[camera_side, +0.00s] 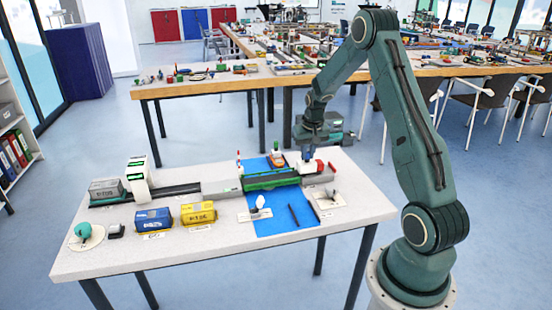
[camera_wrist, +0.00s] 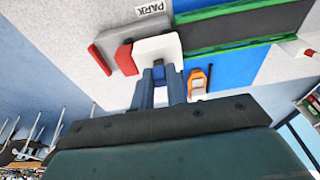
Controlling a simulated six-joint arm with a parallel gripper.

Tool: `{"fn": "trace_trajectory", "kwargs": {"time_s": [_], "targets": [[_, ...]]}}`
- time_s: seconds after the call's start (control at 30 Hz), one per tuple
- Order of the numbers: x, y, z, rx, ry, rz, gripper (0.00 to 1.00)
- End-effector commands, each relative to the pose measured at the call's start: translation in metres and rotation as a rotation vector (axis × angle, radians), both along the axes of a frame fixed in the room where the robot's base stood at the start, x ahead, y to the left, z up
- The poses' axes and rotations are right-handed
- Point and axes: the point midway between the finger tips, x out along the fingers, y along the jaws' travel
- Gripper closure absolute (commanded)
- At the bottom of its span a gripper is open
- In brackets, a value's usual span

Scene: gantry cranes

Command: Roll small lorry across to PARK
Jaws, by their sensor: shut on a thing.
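The small lorry, with a white body and a red cab, is at the right end of the green bridge (camera_side: 270,181). In the wrist view the lorry (camera_wrist: 158,48) is between my fingertips, its red end over a grey block (camera_wrist: 105,42). My gripper (camera_side: 309,155) is shut on the lorry from above. The PARK label (camera_wrist: 152,9) lies on the pale table beside that block. The fingers hide part of the lorry, and I cannot tell whether its wheels touch the block.
The green-edged bridge deck (camera_wrist: 235,30) spans the blue mat (camera_side: 270,222). An orange boat (camera_wrist: 198,82) is near the fingers. A white gantry (camera_side: 138,180), a blue container (camera_side: 153,219) and a yellow container (camera_side: 198,213) stand to the left.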

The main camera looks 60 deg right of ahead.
Motion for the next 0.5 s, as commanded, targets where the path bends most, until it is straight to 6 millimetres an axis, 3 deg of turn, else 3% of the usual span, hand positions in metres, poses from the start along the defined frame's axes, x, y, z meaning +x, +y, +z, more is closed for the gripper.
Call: {"fn": "trace_trajectory", "kwargs": {"time_s": [0.5], "targets": [[-0.012,-0.014,0.002,-0.005,-0.005,-0.001,0.98]]}}
